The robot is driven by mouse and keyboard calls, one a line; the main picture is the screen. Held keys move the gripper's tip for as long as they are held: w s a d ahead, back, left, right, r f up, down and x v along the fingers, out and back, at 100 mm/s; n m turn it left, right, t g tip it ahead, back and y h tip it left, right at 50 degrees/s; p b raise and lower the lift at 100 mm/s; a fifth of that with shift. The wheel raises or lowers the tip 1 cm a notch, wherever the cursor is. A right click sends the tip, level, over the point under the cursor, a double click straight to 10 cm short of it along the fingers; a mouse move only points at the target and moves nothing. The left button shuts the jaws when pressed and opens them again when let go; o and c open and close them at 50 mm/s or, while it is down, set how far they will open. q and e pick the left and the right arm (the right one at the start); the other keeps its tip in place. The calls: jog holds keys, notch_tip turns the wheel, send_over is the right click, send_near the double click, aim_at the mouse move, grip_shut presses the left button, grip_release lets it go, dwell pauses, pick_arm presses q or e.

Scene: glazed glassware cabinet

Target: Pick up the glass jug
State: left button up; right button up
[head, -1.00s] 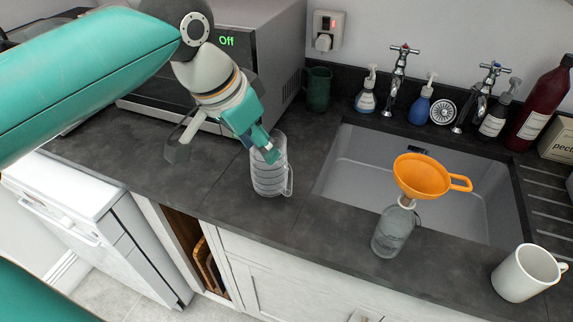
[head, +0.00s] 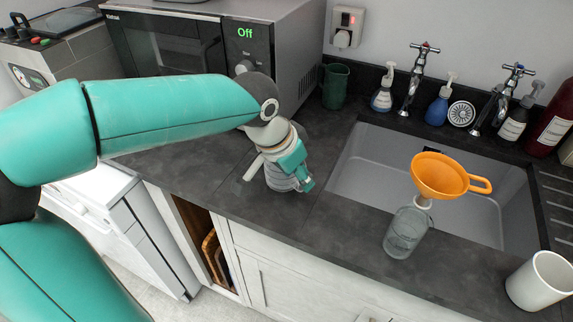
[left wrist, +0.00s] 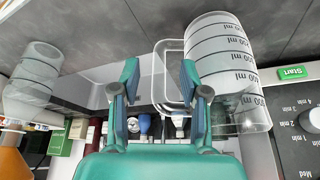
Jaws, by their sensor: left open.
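The glass jug (head: 279,181) is clear, with dark ml markings, and stands on the dark worktop. In the head view my left gripper (head: 304,181) is in front of its upper part and hides some of it. In the left wrist view the jug (left wrist: 222,65) is at the right, with its clear looped handle (left wrist: 164,78) toward the fingers. My left gripper (left wrist: 158,82) is open, and the handle shows between its two fingertips. I cannot tell whether a finger touches the jug. My right gripper is not in view.
A clear bottle (head: 405,233) with an orange funnel (head: 440,174) stands to the right, before the sink (head: 365,170). A microwave (head: 165,50) is behind my arm. A green mug (head: 335,86) stands at the back, and a white mug (head: 540,281) at the front right.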

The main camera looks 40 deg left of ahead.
pick_arm(q)
jog(key=shift+x, duration=1.45)
jog(key=shift+d, duration=0.1)
grip_shut()
jog(key=shift+r, duration=0.1)
